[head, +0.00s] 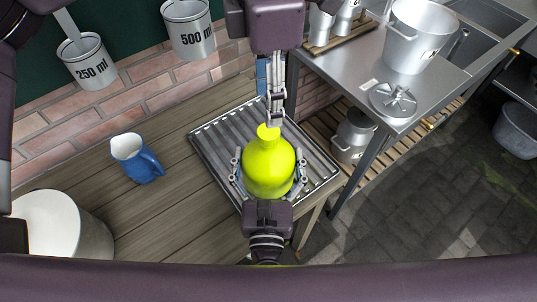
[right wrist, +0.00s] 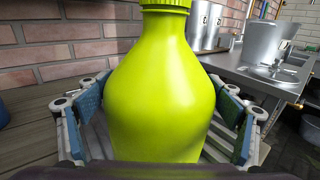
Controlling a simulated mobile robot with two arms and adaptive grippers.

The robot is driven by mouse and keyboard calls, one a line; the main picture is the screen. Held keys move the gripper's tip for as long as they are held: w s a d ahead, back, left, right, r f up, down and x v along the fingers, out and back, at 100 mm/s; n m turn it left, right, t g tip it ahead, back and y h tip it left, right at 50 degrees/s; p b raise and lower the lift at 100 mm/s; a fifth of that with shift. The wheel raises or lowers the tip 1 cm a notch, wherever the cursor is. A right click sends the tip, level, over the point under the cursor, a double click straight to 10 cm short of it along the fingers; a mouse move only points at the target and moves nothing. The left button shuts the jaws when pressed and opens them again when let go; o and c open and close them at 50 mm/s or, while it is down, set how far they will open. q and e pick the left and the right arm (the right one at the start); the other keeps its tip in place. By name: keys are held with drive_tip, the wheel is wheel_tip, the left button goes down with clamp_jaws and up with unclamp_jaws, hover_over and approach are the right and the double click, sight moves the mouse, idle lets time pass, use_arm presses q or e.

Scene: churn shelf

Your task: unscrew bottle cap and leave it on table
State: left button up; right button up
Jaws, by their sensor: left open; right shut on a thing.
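A yellow-green bottle (head: 268,170) stands upright on a ribbed metal tray (head: 212,150). Its same-coloured cap (head: 268,131) is on the neck, and its ridged side shows at the top edge of the right wrist view (right wrist: 165,4). My right gripper (head: 268,184) reaches in from the near side, its fingers shut around both sides of the bottle's body (right wrist: 160,85). My left gripper (head: 274,118) points down from above, open, with its fingertips at or just behind the cap. I cannot tell whether they touch it.
The wooden table (head: 170,205) holds a blue and white jug (head: 137,158) at the left and a white round container (head: 62,228) nearer. A metal counter (head: 350,75) with a pot (head: 415,35) and a lid (head: 393,99) stands at the right. Bare wood lies left of the tray.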

sight(269, 131)
use_arm(q)
drive_tip(key=shift+m, duration=0.7)
use_arm(e)
drive_tip(key=c, duration=0.4)
use_arm(q)
drive_tip(key=m, duration=0.7)
use_arm(e)
drive_tip(key=shift+o, duration=0.2)
use_arm(q)
drive_tip(key=m, duration=0.3)
drive_tip(key=shift+m, duration=0.3)
drive_tip(key=m, duration=0.7)
drive_tip(key=shift+m, duration=0.4)
drive_tip(key=m, duration=0.3)
drive_tip(key=shift+m, duration=0.3)
drive_tip(key=m, duration=0.3)
drive_tip(key=shift+m, duration=0.4)
drive_tip(key=m, duration=0.4)
drive_tip(key=shift+f, duration=4)
